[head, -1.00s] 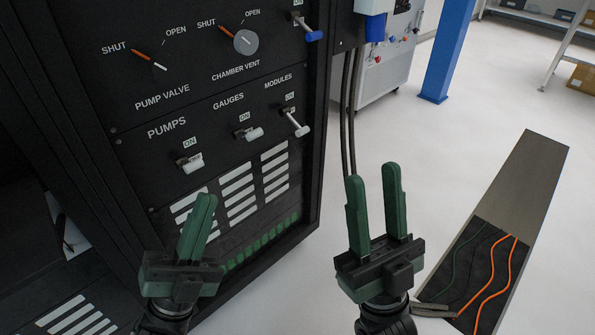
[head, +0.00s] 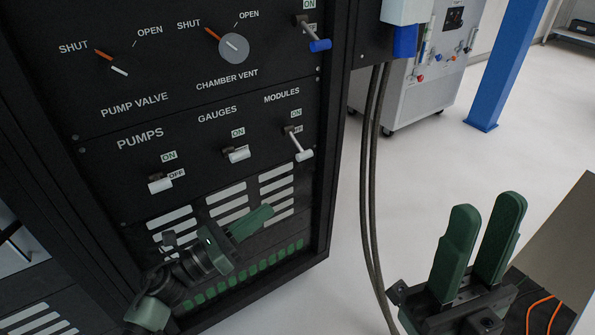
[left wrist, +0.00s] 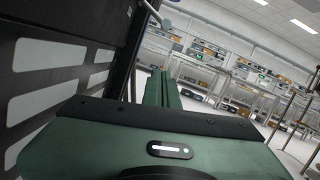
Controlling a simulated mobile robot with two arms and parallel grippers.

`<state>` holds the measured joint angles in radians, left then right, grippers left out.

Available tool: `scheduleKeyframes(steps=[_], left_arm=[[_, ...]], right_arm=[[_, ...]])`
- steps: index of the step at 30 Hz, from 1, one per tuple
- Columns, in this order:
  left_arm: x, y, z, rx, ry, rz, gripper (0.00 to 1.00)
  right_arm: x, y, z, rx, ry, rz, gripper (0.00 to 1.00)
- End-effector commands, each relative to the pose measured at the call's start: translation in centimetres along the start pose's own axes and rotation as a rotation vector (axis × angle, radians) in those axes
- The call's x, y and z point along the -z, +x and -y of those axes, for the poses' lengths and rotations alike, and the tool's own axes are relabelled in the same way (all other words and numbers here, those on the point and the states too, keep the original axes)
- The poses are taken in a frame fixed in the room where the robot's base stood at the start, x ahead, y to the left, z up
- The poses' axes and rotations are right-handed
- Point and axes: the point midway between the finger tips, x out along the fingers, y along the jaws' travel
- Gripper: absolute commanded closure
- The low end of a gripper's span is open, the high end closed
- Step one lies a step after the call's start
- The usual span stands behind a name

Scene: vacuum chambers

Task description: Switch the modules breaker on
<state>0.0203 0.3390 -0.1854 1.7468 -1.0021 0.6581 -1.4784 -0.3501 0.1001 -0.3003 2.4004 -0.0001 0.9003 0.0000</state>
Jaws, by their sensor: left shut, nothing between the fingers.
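The modules breaker (head: 303,154) is a lever with a white handle on the black panel, under the MODULES label. Its handle hangs low, beside the OFF label and below the ON label. My left gripper (head: 266,212) is shut and empty, below and left of that handle and apart from it, in front of the white slots. Its green fingers also show closed together in the left wrist view (left wrist: 161,85). A pale rod end (left wrist: 156,13) shows at the top there; I cannot tell which lever it is. My right gripper (head: 487,205) is open and empty, away from the panel.
The pumps breaker (head: 160,185) and gauges breaker (head: 238,153) sit left of the modules one. A blue-handled lever (head: 319,45) is above it. Dark cables (head: 370,190) hang right of the cabinet. A blue post (head: 507,65) stands behind, with open floor around.

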Motion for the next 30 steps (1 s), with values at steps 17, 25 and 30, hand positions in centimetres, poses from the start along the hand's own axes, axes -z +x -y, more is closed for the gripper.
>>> scheduleKeyframes(steps=[17, 25, 30], left_arm=[[-0.1, 9.1, 0.1, 0.003, -0.002, 0.004, 1.00], [-3.1, 10.8, 0.1, 0.002, 0.001, 0.002, 1.00], [-3.9, 11.0, 0.1, 0.002, -0.003, 0.001, 1.00]], right_arm=[[-0.2, -0.8, 0.0, 0.000, 0.000, 0.001, 0.64], [-0.1, -0.2, 0.0, 0.000, 0.000, 0.002, 0.64], [-0.1, -0.1, 0.0, 0.000, 0.000, 0.002, 0.64]])
